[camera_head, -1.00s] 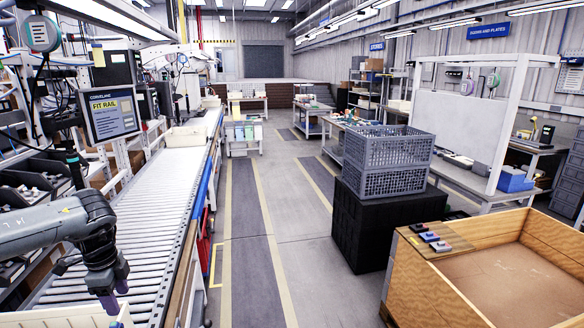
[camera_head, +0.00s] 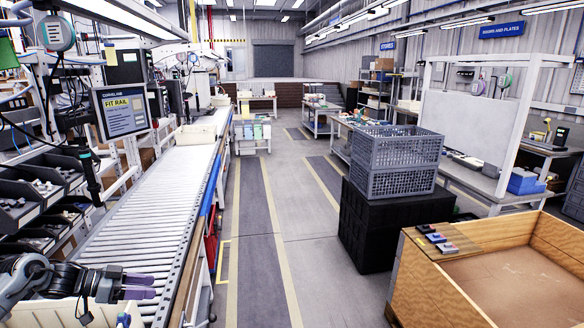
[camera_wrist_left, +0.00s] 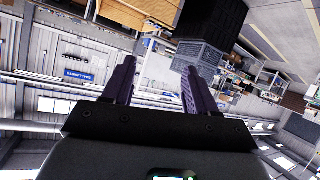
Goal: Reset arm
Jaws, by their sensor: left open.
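My left gripper (camera_head: 140,287) is at the lower left of the head view, level, with its purple fingers pointing right. It is above the near end of the roller conveyor (camera_head: 150,215), next to a cream bin (camera_head: 60,313). In the left wrist view the two fingers (camera_wrist_left: 158,85) stand apart with nothing between them. My right gripper is in neither view.
A screen reading "FIT RAIL" (camera_head: 124,112) hangs over the conveyor's left side, near parts bins (camera_head: 40,200). Grey crates (camera_head: 395,160) stand on a black block (camera_head: 375,225). A wooden box (camera_head: 440,285) is at the lower right. The middle floor is clear.

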